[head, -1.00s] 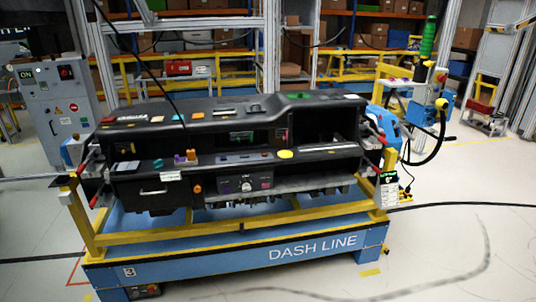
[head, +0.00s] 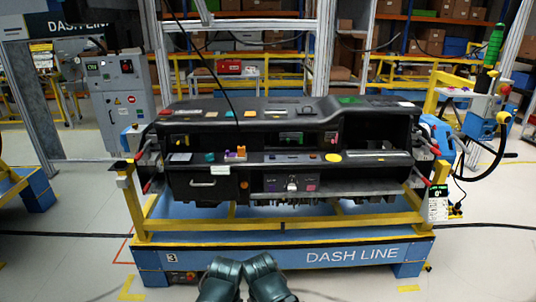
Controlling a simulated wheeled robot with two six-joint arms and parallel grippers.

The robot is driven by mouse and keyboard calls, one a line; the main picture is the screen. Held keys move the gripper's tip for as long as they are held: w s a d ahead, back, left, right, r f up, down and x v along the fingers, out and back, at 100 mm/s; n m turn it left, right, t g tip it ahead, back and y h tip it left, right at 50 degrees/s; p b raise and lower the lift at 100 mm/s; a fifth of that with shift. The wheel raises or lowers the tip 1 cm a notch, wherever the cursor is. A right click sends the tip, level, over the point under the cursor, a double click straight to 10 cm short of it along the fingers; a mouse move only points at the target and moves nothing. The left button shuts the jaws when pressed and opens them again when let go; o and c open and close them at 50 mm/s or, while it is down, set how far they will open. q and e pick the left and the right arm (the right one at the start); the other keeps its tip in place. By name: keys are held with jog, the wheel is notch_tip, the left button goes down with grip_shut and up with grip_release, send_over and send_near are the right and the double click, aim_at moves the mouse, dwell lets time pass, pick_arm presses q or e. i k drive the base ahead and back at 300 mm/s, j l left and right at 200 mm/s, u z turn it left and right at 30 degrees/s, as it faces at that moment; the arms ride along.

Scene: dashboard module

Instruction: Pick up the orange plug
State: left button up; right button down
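The dashboard module (head: 320,113) is a long black unit on a blue and yellow cart in the middle of the head view. A small orange piece (head: 241,151) stands upright on its front ledge, left of centre, close to a purple piece. A smaller round orange piece (head: 244,185) shows on the front face below it. I cannot tell at this size which of the two is the orange plug. Two dark teal links of my arms show at the bottom edge, well in front of the cart and apart from the dashboard. My gripper fingers are not visible.
The cart (head: 280,258) has yellow rails and a blue "DASH LINE" beam. A teal piece (head: 210,157) and a yellow disc (head: 333,157) are on the ledge. A black cable hangs over the dashboard. A grey control cabinet (head: 121,90) stands at left.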

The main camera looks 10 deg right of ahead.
aim_at(241, 150)
jog(key=i+j, duration=0.4)
jog(key=i, duration=0.25)
jog(key=i+j+z, duration=0.15)
jog(key=i+j, duration=0.25)
jog(key=i, duration=0.2)
jog(key=i+j, duration=0.45)
jog(key=i, duration=0.2)
jog(key=l+z, duration=0.05)
